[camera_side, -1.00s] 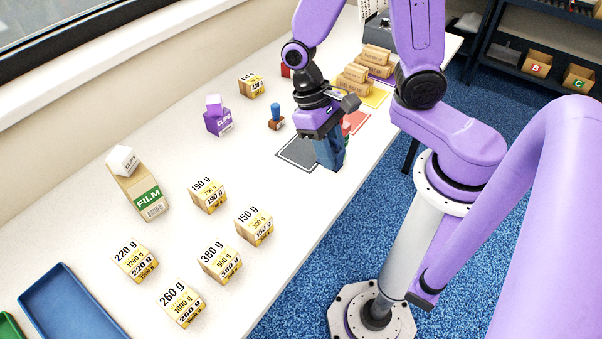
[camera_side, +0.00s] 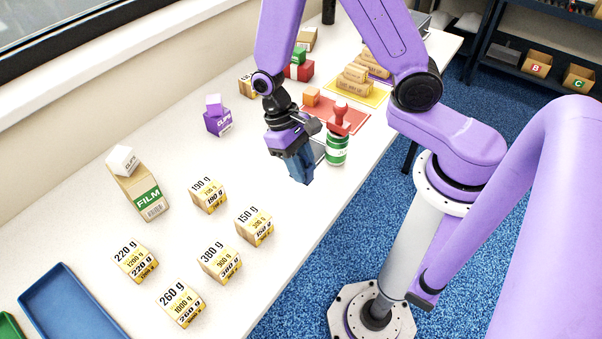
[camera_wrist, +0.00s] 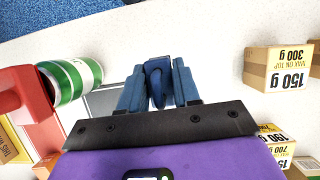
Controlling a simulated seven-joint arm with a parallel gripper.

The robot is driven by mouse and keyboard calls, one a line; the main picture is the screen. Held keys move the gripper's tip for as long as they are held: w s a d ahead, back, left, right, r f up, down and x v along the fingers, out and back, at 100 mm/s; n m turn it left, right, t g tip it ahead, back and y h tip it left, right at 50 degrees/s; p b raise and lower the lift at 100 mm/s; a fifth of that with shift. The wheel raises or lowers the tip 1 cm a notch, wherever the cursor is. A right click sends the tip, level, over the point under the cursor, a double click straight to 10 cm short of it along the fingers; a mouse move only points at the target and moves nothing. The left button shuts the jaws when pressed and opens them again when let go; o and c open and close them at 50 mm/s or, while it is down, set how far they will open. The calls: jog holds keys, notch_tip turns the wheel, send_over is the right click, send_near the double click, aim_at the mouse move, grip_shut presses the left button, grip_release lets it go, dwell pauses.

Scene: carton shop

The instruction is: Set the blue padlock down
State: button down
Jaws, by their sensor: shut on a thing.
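My gripper (camera_side: 301,176) hangs over the light table, left of a green-and-white can (camera_side: 336,150). Its blue-grey fingers point down. In the wrist view my gripper (camera_wrist: 158,72) is shut on the dark blue padlock (camera_wrist: 157,82), which sits between the two fingers. In the side view the fingers are hard to tell from the padlock. Whether its underside touches the table is unclear.
A red stamp (camera_side: 341,116) stands at the can. Several weight-marked boxes, including the 150 g box (camera_side: 254,227), stand to the left and front. Bare table (camera_side: 290,215) lies between that box and my gripper. A blue tray (camera_side: 68,304) is front left.

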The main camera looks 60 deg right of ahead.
jog(key=shift+w+f, duration=0.15)
jog(key=shift+f, duration=1.55)
jog(key=shift+f, duration=0.1)
jog(key=c, duration=0.8)
grip_release()
jog(key=v, duration=1.2)
jog(key=s+d+r+n+t, duration=0.2)
jog(key=s+r+n, duration=0.2)
jog(key=s+n, duration=0.2)
jog(key=s+d+r+n+t, duration=0.2)
jog(key=s+r+n, duration=0.2)
jog(key=s, duration=0.7)
jog(key=n, duration=0.2)
jog(key=shift+d+n+t, duration=0.3)
jog(key=shift+t, duration=0.1)
jog(key=shift+s, duration=0.15)
